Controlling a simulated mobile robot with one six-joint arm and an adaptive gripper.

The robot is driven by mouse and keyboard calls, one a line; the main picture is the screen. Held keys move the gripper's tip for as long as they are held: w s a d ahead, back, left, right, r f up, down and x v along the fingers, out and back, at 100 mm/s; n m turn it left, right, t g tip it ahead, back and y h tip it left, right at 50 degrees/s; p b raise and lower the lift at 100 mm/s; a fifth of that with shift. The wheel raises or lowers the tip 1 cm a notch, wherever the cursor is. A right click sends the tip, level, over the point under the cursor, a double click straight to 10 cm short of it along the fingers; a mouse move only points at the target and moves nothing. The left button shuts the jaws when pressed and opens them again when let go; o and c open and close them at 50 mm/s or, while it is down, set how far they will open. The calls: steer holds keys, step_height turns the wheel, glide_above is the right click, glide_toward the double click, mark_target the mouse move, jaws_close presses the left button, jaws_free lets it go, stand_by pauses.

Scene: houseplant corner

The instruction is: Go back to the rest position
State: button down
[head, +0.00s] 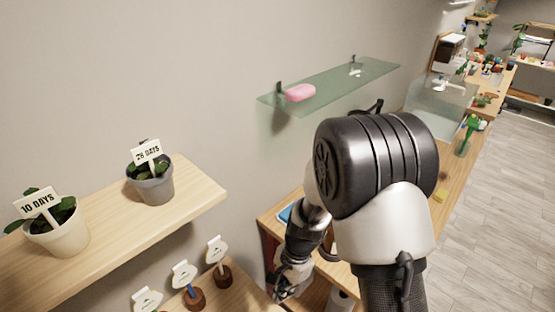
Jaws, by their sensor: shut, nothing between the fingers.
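My arm (375,165) fills the lower middle of the head view, with its large black joint in front of the wall. Its far end reaches down and to the left. My gripper (284,287) is low in the picture, between the wooden shelf with pots and the wooden counter. It is partly hidden and small, and it looks shut with nothing in it. Whether it touches anything beneath cannot be told.
A wooden shelf (208,190) at left holds a white pot (62,236) marked 10 DAYS and a grey pot (153,187) marked 28 DAYS. Labelled stands (193,297) are below. A glass shelf (335,85) holds a pink object (300,93). Grey floor (505,200) is clear at right.

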steer(key=s+d+r+n+t, duration=0.2)
steer(key=d+r+n, duration=0.1)
steer(key=r, duration=0.7)
steer(key=s+d+r+n+t, duration=0.1)
steer(key=s+d+r+n, duration=0.15)
steer(key=r, duration=0.75)
steer(key=s+d+r+n+t+h, duration=0.1)
steer(key=s+d+r+n, duration=0.1)
steer(key=s+d+r, duration=0.1)
steer(key=s+d+r+n+t+h+b, duration=0.1)
steer(key=s+d+r+n+t, duration=0.1)
steer(key=s+r, duration=0.3)
steer(key=shift+s+d+n, duration=0.65)
steer(key=shift+s+d, duration=0.15)
steer(key=shift+s, duration=0.95)
